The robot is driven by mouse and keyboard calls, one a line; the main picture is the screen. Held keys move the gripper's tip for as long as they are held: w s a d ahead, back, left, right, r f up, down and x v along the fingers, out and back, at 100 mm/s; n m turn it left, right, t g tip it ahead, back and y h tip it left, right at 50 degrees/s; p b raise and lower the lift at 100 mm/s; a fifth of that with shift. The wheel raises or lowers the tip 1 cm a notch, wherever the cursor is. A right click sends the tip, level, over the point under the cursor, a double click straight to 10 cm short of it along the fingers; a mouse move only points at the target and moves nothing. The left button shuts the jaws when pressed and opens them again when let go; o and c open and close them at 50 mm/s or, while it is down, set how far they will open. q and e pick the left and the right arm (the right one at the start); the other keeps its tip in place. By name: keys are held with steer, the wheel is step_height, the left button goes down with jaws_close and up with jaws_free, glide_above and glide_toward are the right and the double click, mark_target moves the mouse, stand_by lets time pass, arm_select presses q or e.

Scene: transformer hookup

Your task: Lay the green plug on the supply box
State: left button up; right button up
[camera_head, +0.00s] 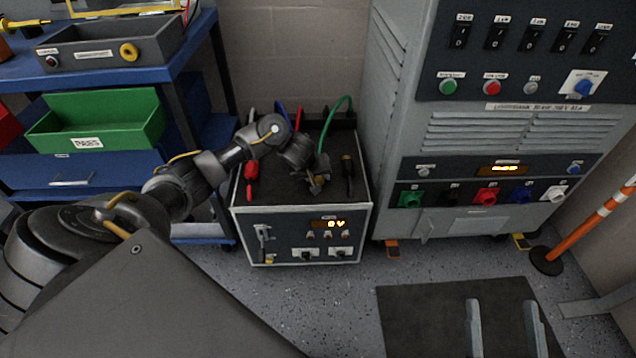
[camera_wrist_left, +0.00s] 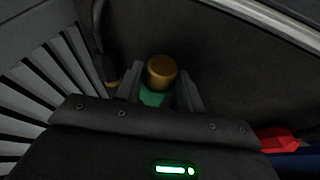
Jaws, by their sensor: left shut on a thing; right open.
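The supply box (camera_head: 303,222) stands in the middle of the head view, with a dark flat top and a lit display on its front. My left gripper (camera_head: 318,184) is over its top, toward the right half. It is shut on the green plug, whose green body (camera_wrist_left: 154,98) and brass tip (camera_wrist_left: 162,71) show between the fingers in the left wrist view. A green cable (camera_head: 328,122) arches from the back of the box down to the gripper. I cannot tell whether the plug touches the top. My right gripper (camera_head: 504,325) is open and empty at the bottom right.
A red plug (camera_head: 251,169) lies on the box's left side and a black plug (camera_head: 348,176) on its right. A tall grey cabinet (camera_head: 500,130) with coloured sockets stands to the right. A blue shelf (camera_head: 110,172) with bins stands at left.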

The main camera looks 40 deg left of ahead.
arm_select(q)
steer(key=shift+f+b, duration=0.3)
steer(key=shift+f, duration=0.35)
arm_select(e)
steer(key=shift+d+r+t, duration=0.7)
steer(key=shift+r+t, duration=0.2)
steer(key=shift+t, duration=0.2)
steer(key=shift+m, duration=0.3)
arm_select(q)
steer(key=o, duration=0.8)
steer(key=shift+f, duration=0.15)
